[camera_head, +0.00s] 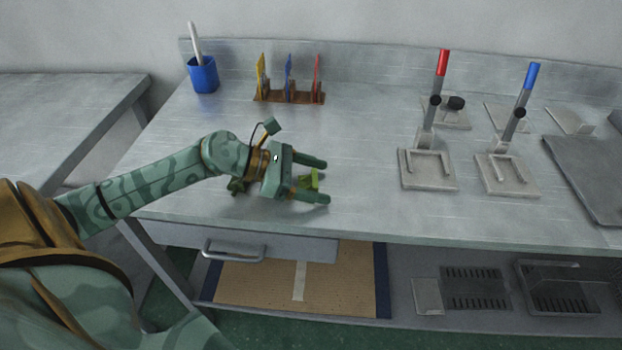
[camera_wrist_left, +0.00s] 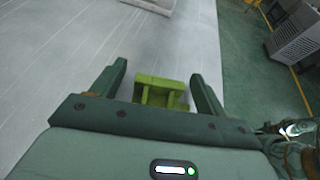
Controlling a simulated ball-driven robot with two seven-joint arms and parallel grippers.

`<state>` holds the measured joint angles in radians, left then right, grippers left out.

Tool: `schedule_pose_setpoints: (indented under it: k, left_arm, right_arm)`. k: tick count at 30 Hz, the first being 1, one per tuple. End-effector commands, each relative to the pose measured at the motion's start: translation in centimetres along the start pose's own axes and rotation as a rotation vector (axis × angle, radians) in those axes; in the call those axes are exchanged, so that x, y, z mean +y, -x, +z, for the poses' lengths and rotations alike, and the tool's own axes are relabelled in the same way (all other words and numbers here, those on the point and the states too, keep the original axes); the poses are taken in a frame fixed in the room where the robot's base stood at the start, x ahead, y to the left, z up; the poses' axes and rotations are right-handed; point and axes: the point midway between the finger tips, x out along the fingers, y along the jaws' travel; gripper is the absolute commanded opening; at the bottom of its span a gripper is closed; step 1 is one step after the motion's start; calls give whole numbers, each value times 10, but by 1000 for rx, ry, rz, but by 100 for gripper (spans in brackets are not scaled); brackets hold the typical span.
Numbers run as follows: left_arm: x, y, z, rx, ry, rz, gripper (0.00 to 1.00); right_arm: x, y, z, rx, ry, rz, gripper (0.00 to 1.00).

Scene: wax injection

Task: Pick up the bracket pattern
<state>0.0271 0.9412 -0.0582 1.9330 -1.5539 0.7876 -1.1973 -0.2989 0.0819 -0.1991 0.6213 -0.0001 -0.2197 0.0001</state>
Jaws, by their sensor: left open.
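The bracket pattern is a small yellow-green piece (camera_head: 312,180) on the grey bench near its front edge. It also shows in the left wrist view (camera_wrist_left: 160,91), between the two fingers, with a gap on each side. My left gripper (camera_head: 326,181) is open around it, one finger behind it and one in front in the head view. The wrist view shows the left gripper (camera_wrist_left: 163,82) too, and its palm hides the near part of the pattern. My right gripper is not in view.
Two fixtures with a red handle (camera_head: 441,62) and a blue handle (camera_head: 531,75) stand to the right. A rack of coloured cards (camera_head: 289,96) and a blue cup (camera_head: 203,76) stand at the back. A drawer handle (camera_head: 233,252) sits below the front edge. The bench between is clear.

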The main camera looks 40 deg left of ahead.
Motion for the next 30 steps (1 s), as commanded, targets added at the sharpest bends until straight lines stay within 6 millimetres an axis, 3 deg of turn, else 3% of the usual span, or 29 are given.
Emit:
schedule_pose_setpoints:
  k: [2, 7, 8, 20, 25, 30]
  left_arm:
    - [0, 0, 0, 0, 0, 0, 75]
    - [0, 1, 0, 0, 0, 0, 30]
    - [0, 1, 0, 0, 0, 0, 27]
    - [0, 4, 8, -1, -2, 0, 27]
    - [0, 15, 33, -2, -6, 1, 27]
    - [-31, 24, 75, -3, -10, -2, 27]
  right_arm:
    - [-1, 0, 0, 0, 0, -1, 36]
    - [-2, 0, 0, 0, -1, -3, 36]
    - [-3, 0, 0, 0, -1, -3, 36]
    - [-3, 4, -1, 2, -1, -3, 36]
    - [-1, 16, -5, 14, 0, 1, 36]
    - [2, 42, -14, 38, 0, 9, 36]
